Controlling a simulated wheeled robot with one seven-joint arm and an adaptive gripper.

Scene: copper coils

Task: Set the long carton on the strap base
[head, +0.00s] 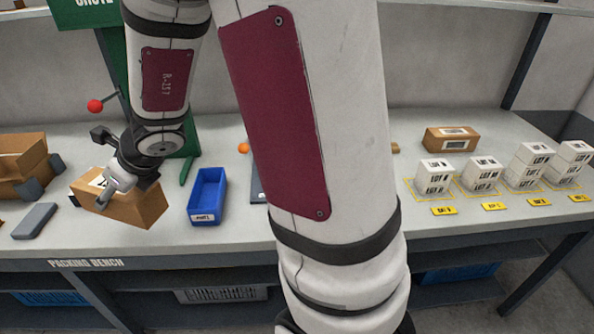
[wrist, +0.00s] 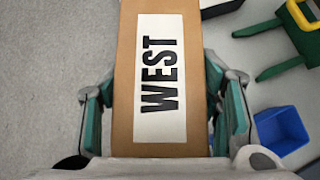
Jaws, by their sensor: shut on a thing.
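A brown carton (head: 141,207) with a white label is in my gripper (head: 120,184) at the left of the bench in the head view. In the wrist view the long carton (wrist: 124,120) runs up the picture between the two green-padded fingers, its label reading WEST. The fingers are shut on its sides. I cannot tell whether its underside touches anything. A small dark block (head: 75,200) shows at its left end. I cannot clearly make out the strap base; the carton and gripper hide what lies beneath.
A blue bin (head: 207,193) stands right of the carton. A green stand (head: 189,140) is behind. Brown cartons (head: 20,160) and a grey block (head: 35,220) lie left. White LOT boxes (head: 436,176) and another brown carton (head: 451,139) stand right. My arm hides the middle.

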